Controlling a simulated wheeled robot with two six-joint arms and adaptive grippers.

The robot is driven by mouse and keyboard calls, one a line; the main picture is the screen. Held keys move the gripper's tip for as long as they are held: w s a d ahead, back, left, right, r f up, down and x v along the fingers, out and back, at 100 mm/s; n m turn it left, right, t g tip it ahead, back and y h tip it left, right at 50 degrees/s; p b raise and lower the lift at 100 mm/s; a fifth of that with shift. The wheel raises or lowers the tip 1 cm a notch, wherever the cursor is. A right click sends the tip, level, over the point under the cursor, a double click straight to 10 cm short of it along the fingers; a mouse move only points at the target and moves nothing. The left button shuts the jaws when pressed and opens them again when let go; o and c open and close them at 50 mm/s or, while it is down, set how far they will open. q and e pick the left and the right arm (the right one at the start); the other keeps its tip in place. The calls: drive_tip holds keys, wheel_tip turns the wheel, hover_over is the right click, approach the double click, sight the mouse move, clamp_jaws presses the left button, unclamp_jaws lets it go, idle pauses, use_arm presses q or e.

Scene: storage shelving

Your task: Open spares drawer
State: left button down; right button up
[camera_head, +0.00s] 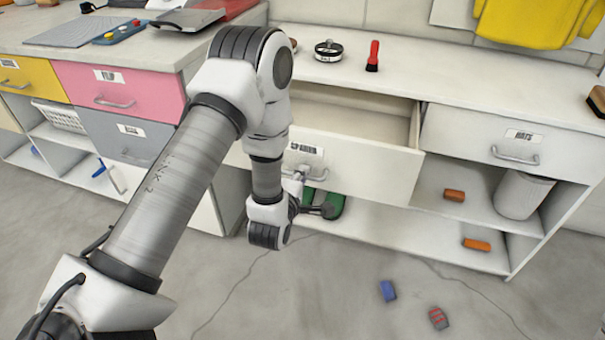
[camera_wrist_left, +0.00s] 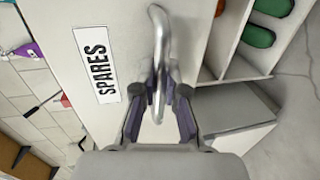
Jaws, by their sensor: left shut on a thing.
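The white spares drawer (camera_head: 370,165) stands pulled out from the white cabinet, and its empty-looking interior shows from above. Its label partly shows beside my arm in the head view, and the SPARES label (camera_wrist_left: 94,65) reads clearly in the left wrist view. My left gripper (camera_wrist_left: 160,88) is shut on the drawer's metal handle (camera_wrist_left: 158,22), with a finger on each side of the bar. In the head view my left arm comes in from the left and covers part of the drawer front.
Green items (camera_head: 334,205) lie on the shelf below, with a grey bin (camera_head: 521,194) further right. A blue block (camera_head: 387,290) and a red-grey block (camera_head: 438,318) lie on the otherwise open floor.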

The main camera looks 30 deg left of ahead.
use_arm(q)
drive_tip(key=c, duration=1.2)
unclamp_jaws()
drive_tip(key=v, duration=0.7)
drive_tip(key=shift+s, duration=0.2)
drive_tip(key=shift+d, duration=0.1)
